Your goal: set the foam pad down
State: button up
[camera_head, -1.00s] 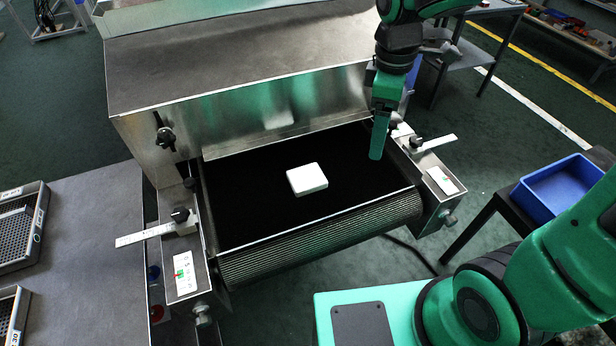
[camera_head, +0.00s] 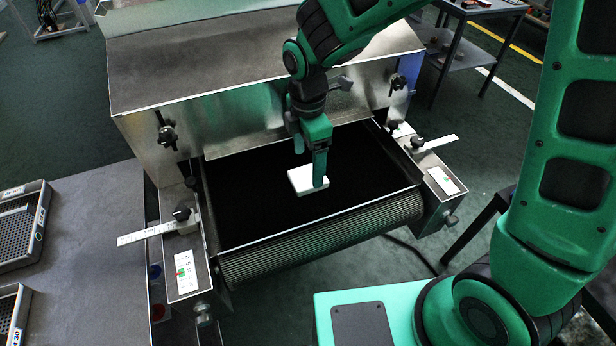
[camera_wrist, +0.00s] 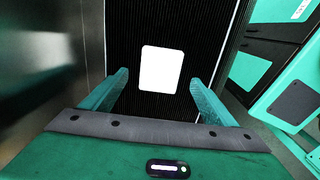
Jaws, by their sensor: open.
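The white foam pad (camera_head: 303,178) lies flat on the black conveyor belt (camera_head: 245,205) of the dryer. My gripper (camera_head: 320,183) points down over the belt at the pad's right side and hides part of it. In the wrist view the pad (camera_wrist: 161,69) lies beyond the fingertips, roughly centred between them. My gripper (camera_wrist: 158,84) is open in that view, with clear space between its fingers and the pad. I cannot tell the exact height of the fingertips above the belt.
The steel dryer hood (camera_head: 250,70) stands close behind the belt. Side brackets with knobs (camera_head: 181,214) flank the belt. A grey table (camera_head: 85,255) with perforated trays (camera_head: 20,228) is at the left. The belt around the pad is clear.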

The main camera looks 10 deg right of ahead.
aim_at(308, 175)
notch_tip(308, 175, down, 4)
jog(key=shift+f, duration=0.2)
jog(key=c, duration=1.2)
jog(key=shift+w, duration=0.1)
